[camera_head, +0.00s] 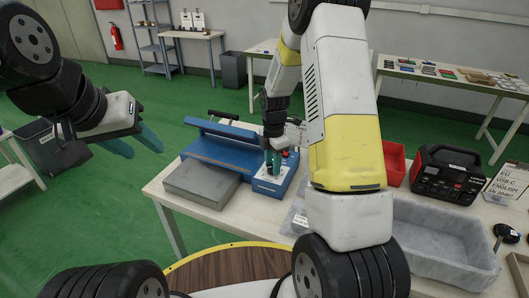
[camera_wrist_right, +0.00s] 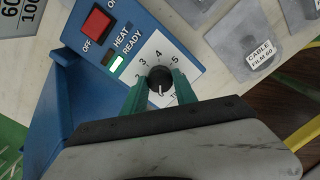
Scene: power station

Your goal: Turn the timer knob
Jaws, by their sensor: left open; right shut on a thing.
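The timer knob (camera_wrist_right: 160,79) is black with a white pointer line, on a white dial numbered around its top, in the right wrist view. The pointer points down, toward my gripper. My right gripper (camera_wrist_right: 158,92) has its green fingers on both sides of the knob, shut on it. In the head view my right gripper (camera_head: 273,163) reaches down onto the front panel of the blue machine (camera_head: 222,146), and the knob is hidden there. My left gripper (camera_head: 140,143) is open and empty, left of the table above the green floor.
On the panel are a red switch (camera_wrist_right: 96,23) and a lit green READY light (camera_wrist_right: 115,62). A grey block (camera_head: 202,183) lies before the machine. A grey tray (camera_head: 445,245), red bin (camera_head: 394,162) and black-red device (camera_head: 448,173) stand to the right. Bagged parts (camera_wrist_right: 240,40) lie beside the panel.

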